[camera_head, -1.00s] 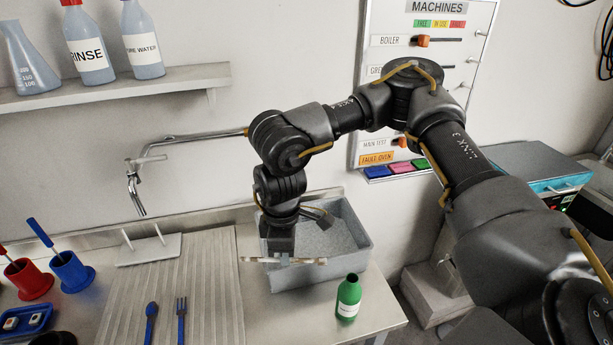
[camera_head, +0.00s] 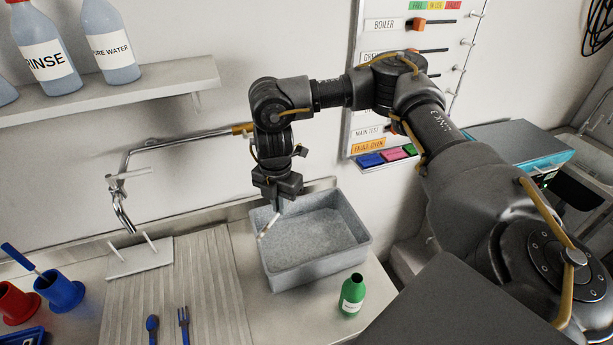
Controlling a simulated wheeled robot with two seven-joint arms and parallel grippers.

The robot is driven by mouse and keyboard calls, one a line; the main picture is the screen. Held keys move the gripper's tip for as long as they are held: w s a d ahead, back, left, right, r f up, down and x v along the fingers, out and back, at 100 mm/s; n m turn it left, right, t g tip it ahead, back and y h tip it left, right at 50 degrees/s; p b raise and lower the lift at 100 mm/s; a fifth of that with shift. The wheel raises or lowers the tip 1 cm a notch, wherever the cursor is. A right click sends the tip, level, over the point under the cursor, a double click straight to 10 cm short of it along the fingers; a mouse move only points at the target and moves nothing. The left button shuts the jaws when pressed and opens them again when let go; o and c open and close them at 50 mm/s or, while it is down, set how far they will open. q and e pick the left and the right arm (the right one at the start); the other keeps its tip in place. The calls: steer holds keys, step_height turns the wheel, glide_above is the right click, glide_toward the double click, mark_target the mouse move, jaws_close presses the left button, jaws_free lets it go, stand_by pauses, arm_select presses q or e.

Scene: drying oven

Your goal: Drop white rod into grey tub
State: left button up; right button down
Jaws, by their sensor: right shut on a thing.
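The grey tub (camera_head: 325,266) stands on the counter right of the ribbed drainboard, and its open inside looks empty. My right gripper (camera_head: 276,206) is above the tub's back left part, pointing down. It is shut on a small white rod (camera_head: 268,226), which hangs tilted, its lower end toward the left. The rod appears over the tub's left rim or just inside it; its exact height is hard to tell. The fingers are small and partly hidden by the gripper body. My left gripper is not in view.
A green bottle (camera_head: 352,295) stands in front of the tub's right corner. A white peg rack (camera_head: 140,258) and a tap (camera_head: 121,205) are to the left. A blue fork (camera_head: 184,322) and spoon (camera_head: 152,328) lie on the drainboard (camera_head: 215,280). A shelf (camera_head: 130,92) with bottles hangs above.

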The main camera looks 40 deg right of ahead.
steer(key=d+n+p, duration=0.3)
steer(key=d+n, duration=0.7)
arm_select(q)
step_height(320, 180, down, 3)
steer(key=b, duration=0.7)
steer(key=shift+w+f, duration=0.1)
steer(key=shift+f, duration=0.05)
arm_select(e)
steer(key=f, duration=0.5)
steer(key=shift+w+a+f, duration=0.15)
steer(key=shift+w+f, duration=0.2)
steer(key=shift+w, duration=0.05)
steer(key=c, duration=1.5)
jaws_free()
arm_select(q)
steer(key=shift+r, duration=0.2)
arm_select(e)
step_height(320, 180, up, 11)
steer(key=shift+f, duration=0.1)
